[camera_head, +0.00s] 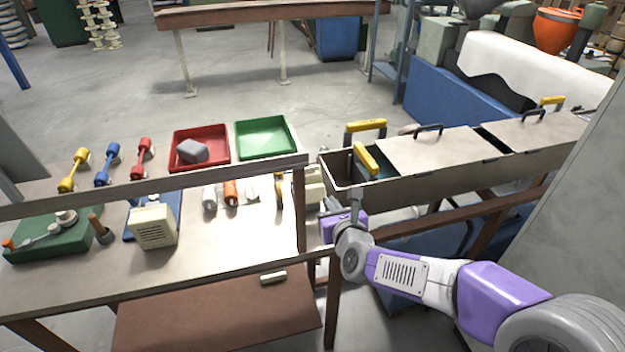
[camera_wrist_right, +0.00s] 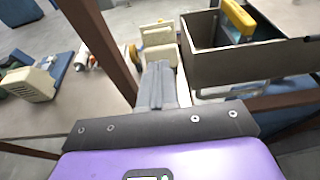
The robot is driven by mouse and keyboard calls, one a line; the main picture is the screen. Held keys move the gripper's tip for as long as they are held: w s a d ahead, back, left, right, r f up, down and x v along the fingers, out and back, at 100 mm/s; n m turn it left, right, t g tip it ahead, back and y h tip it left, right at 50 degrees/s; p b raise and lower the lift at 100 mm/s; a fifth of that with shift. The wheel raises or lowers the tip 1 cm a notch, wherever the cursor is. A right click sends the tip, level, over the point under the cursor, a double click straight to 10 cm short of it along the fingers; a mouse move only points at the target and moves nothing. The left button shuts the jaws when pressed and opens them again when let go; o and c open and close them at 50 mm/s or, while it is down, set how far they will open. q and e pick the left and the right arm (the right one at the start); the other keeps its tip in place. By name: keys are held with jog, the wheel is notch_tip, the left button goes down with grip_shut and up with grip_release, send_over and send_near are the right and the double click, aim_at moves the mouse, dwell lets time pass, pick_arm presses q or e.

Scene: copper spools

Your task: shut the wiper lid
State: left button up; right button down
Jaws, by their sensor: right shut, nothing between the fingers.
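A small cream device (camera_head: 313,188) stands beside the table's right end post, left of the long trough. I take it for the wiper, but cannot be sure. In the right wrist view its cream upper part (camera_wrist_right: 157,34) shows just beyond my fingertips; I cannot tell how far its lid is open. My right gripper (camera_head: 329,206) is shut and empty, close to the device's near side. Its grey fingers (camera_wrist_right: 160,72) point at the device in the wrist view; whether they touch it is unclear. My left gripper is out of view.
The long trough (camera_head: 440,187) with yellow handles and black-handled covers lies close right of my gripper; its left end is open. A rail (camera_head: 150,186) and post border the table. Red (camera_head: 225,137) and green (camera_head: 292,143) trays stand further back.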

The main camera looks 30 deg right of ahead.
aim_at(314, 175)
jog(key=x, duration=1.3)
jog(key=shift+w+d+r, duration=0.1)
jog(key=shift+w+d, duration=0.1)
jog(key=shift+w, duration=0.25)
jog(key=shift+p, duration=0.3)
